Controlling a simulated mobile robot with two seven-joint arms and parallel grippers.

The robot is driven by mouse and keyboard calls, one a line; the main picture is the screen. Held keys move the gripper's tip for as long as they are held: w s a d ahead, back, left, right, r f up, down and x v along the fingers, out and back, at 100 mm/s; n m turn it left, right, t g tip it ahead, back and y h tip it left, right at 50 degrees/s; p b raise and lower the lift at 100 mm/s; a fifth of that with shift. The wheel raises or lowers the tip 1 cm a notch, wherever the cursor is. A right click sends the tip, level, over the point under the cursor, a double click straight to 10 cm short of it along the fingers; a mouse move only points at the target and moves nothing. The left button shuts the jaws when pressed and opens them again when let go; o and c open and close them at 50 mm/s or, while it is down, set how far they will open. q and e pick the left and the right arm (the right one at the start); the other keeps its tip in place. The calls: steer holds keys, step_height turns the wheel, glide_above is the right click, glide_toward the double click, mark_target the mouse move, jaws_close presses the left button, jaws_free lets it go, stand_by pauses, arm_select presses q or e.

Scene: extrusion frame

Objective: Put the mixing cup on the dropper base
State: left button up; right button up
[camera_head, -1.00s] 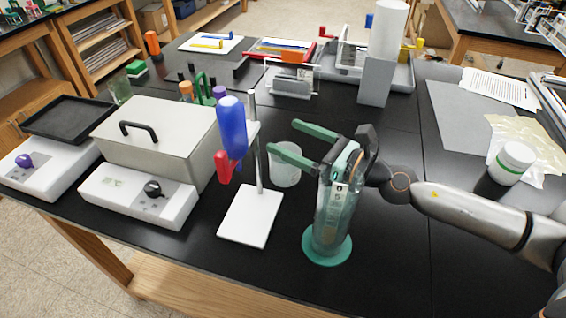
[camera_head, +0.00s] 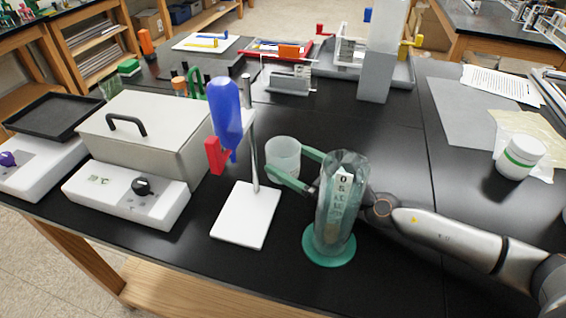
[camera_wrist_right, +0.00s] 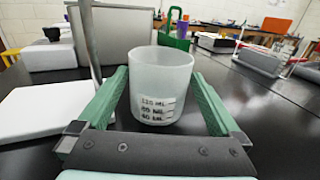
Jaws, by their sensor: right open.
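In the right wrist view the cup (camera_wrist_right: 160,85) shows volume marks and sits between the two green fingers. My right gripper (camera_head: 290,168) is open, low over the bench, with a finger on each side of the cup and gaps visible. The dropper base (camera_head: 245,214) is a flat white plate with a metal rod, a blue dropper bulb (camera_head: 228,105) and a red clamp part (camera_head: 215,155) above it. The plate's top is bare. My left gripper is not in view.
A clear bottle-like cylinder on a green disc (camera_head: 329,249) stands in front of my right wrist. A water bath box (camera_head: 150,140) is left of the stand. A white jar (camera_head: 520,157) is at the right.

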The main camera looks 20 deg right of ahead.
mark_target(272, 150)
steer(key=p+x, duration=0.1)
steer(key=x, duration=0.4)
steer(key=shift+w+a, duration=0.25)
steer(key=c, duration=1.2)
steer(key=shift+c, duration=0.2)
steer(key=shift+r+p, duration=0.15)
steer(key=shift+p, duration=0.15)
